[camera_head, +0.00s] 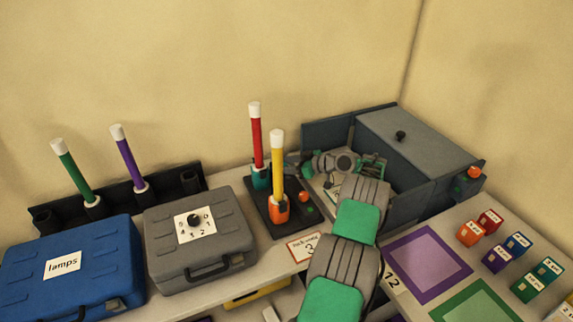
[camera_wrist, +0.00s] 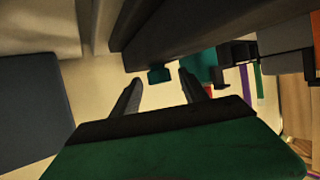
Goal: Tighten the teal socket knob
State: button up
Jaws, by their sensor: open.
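The teal socket (camera_head: 261,179) stands on a dark base plate (camera_head: 272,220) and holds an upright red stick with a white top (camera_head: 256,135). In the wrist view, a small teal knob (camera_wrist: 160,75) sticks out from the dark plate, with the larger teal socket (camera_wrist: 203,66) to its right. My gripper (camera_head: 301,168) is beside the teal socket, on its right in the head view. In the wrist view, my gripper (camera_wrist: 160,79) is open, with the knob in the gap between its fingertips. I see no clear contact.
The orange socket (camera_head: 278,208) with a yellow stick (camera_head: 277,160) stands in front, beside an orange knob (camera_head: 304,197). A grey case (camera_head: 220,240) is left, and a large grey box (camera_head: 410,140) is close behind my gripper. Small coloured blocks (camera_head: 470,233) are at right.

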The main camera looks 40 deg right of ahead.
jog(key=shift+c, duration=0.4)
grip_shut()
jog(key=shift+a+r+m+t+h, duration=0.1)
jog(key=shift+r+m+t+h, duration=0.15)
jog(key=shift+m+h, duration=0.4)
jog(key=shift+a+f+m+t+h, duration=0.15)
jog(key=shift+m+t+h, duration=0.1)
jog(key=shift+m+h, duration=0.7)
jog(key=shift+o, duration=0.4)
grip_release()
jog(key=shift+f, duration=0.1)
